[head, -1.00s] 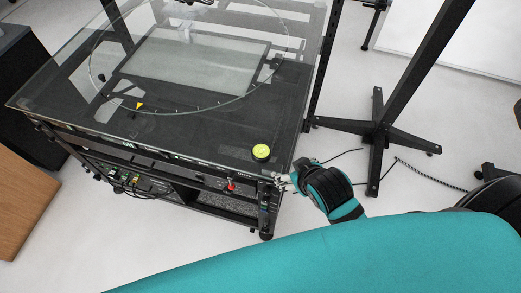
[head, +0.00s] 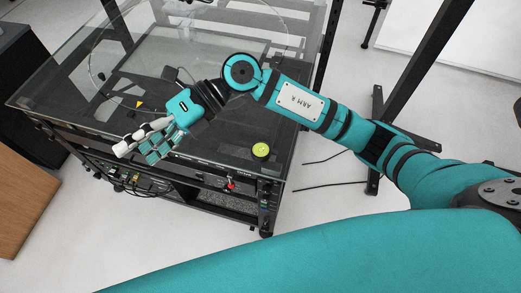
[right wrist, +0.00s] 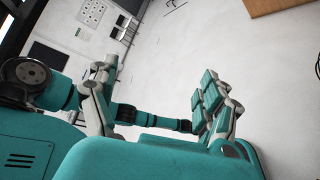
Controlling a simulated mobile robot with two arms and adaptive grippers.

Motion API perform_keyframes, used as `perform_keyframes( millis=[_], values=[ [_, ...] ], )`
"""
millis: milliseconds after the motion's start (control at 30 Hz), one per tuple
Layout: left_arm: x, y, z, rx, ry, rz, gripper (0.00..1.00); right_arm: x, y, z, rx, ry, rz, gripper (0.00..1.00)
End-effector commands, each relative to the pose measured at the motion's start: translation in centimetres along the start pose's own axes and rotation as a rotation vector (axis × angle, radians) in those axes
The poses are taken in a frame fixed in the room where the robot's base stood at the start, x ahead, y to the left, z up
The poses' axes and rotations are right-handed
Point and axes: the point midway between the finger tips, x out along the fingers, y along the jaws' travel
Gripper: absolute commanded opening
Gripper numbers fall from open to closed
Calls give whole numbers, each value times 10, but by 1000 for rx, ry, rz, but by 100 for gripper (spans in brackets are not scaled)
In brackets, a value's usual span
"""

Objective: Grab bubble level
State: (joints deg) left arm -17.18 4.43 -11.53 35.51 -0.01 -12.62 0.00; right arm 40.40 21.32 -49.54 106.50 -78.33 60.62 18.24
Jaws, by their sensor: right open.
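The bubble level (head: 261,150), a small round yellow-green disc with a dark rim, lies on the near right corner of the glass turntable top (head: 215,150). My right arm reaches in from the right, passing behind the level in the head view. My right gripper (head: 137,150) is open and empty over the table's near edge, well left of the level. In the right wrist view its fingers (right wrist: 155,105) are spread with nothing between them, and the level does not show there. My left gripper is not seen in either view.
A red button (head: 230,184) sits on the table's front frame, below the level. A black stand (head: 375,110) rises right of the table behind my arm. A brown wooden board (head: 28,200) and dark cabinet (head: 30,95) are at left.

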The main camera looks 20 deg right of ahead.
Motion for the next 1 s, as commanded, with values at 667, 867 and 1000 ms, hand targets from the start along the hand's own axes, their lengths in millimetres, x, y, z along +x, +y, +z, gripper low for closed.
perform_keyframes(
  millis=[667, 867, 1000],
  values=[
    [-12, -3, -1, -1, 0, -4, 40, -212, -153, -33, 80, 620, -1217, 82],
    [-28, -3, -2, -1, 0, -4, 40, -202, -189, -54, 78, 620, -1213, 82],
    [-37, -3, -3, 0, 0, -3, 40, -195, -214, -67, 77, 619, -1213, 82]
  ],
)
